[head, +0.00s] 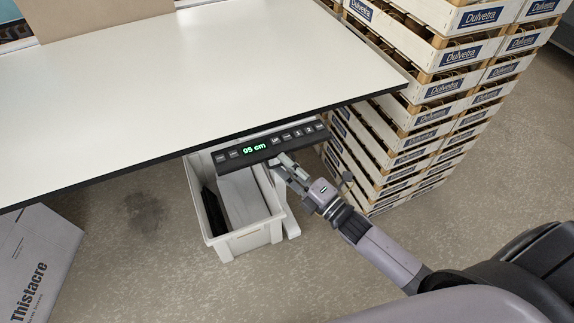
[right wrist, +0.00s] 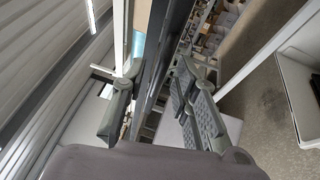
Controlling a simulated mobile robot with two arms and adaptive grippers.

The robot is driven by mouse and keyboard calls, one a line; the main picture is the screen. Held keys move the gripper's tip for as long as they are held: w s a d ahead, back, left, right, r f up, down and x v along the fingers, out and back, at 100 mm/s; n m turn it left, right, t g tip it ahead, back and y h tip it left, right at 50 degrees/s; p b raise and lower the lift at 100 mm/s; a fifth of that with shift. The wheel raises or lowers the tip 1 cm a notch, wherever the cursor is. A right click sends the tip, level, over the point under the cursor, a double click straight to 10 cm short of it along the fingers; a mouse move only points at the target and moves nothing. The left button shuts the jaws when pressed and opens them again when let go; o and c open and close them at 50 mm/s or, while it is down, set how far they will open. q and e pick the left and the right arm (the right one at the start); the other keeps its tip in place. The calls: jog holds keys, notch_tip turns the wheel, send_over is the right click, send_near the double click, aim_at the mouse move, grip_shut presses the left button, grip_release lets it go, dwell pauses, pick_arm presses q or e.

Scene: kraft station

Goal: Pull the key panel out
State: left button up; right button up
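The key panel (head: 262,146) is a slim dark bar with a row of buttons and a green display reading 95 cm. It sits at the front edge of the white table (head: 200,80), towards its right corner. My right gripper (head: 280,163) is at the panel's near edge, just right of the display. In the right wrist view its two fingers (right wrist: 157,70) stand apart, with a dark bar running between them. I cannot tell whether either finger touches the panel. My left gripper is not in view.
A pale crate (head: 247,240) holding dark and light items stands on the floor below the panel. Stacked Dulvetra crates (head: 440,85) rise close on the right. A Thistacre box (head: 35,260) is at the lower left. The floor between is clear.

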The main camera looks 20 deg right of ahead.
jog(key=v, duration=1.2)
dwell(0.3)
jog(key=s+d+f+m+g+h, duration=0.15)
jog(key=f+m, duration=0.25)
jog(key=f, duration=0.6)
jog(key=s+d+f+m+g+h, duration=0.1)
jog(key=s+f+m+g+h, duration=0.25)
jog(key=f, duration=0.65)
jog(key=s+d+f+m+g+h, duration=0.2)
jog(key=f+m, duration=0.3)
jog(key=f, duration=0.5)
jog(key=s+a+f+m+g, duration=0.2)
jog(key=s+f+m+g, duration=0.2)
jog(key=s+f, duration=0.4)
jog(key=s+a+f+m+g+h, duration=0.1)
jog(key=s+f+m+g, duration=0.4)
jog(key=s, duration=1.2)
notch_tip(320, 180, down, 4)
jog(key=shift+a+r+g, duration=0.2)
jog(key=shift+a+g, duration=0.3)
jog(key=shift+a, duration=0.05)
